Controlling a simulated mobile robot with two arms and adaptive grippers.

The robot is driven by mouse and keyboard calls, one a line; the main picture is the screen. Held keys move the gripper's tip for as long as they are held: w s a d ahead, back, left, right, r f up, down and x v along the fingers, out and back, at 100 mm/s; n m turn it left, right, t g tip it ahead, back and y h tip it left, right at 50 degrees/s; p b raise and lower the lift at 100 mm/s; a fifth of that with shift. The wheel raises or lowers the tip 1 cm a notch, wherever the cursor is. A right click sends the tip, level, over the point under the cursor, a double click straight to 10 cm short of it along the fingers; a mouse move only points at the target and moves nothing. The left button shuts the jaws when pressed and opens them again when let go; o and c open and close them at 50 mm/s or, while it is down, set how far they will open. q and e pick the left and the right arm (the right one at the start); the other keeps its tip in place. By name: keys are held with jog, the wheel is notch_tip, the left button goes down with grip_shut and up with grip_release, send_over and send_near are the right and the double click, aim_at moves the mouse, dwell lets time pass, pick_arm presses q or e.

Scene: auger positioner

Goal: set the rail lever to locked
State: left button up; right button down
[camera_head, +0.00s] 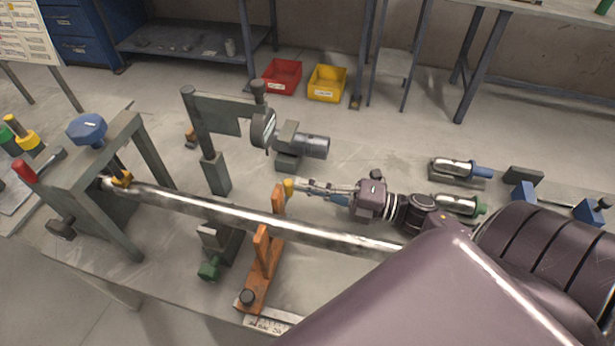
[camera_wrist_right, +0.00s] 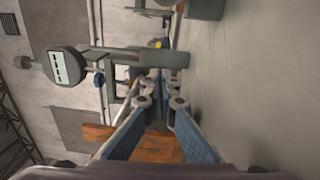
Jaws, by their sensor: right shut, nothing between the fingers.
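No part is clearly marked as the rail lever. Candidates are a yellow-tipped piece (camera_head: 289,185) at the far end of the orange support (camera_head: 262,262), a black knob (camera_head: 247,297) at its near end, and a green knob (camera_head: 209,268) low beside it. My right gripper (camera_head: 300,187) is shut and empty, its tips close to the yellow-tipped piece; I cannot tell whether they touch. In the right wrist view, the blue-padded fingers (camera_wrist_right: 160,88) converge, with orange parts (camera_wrist_right: 98,133) behind them. My left gripper is not in view.
A long steel shaft (camera_head: 235,212) runs from the grey frame (camera_head: 130,150) across the support. A dial gauge (camera_head: 264,127) stands behind it. Silver cylinders (camera_head: 455,167) lie at right. Red (camera_head: 281,77) and yellow (camera_head: 327,83) bins are on the floor beyond.

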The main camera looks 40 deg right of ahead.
jog(key=shift+w, duration=0.15)
dwell(0.4)
notch_tip(320, 180, up, 10)
dwell(0.7)
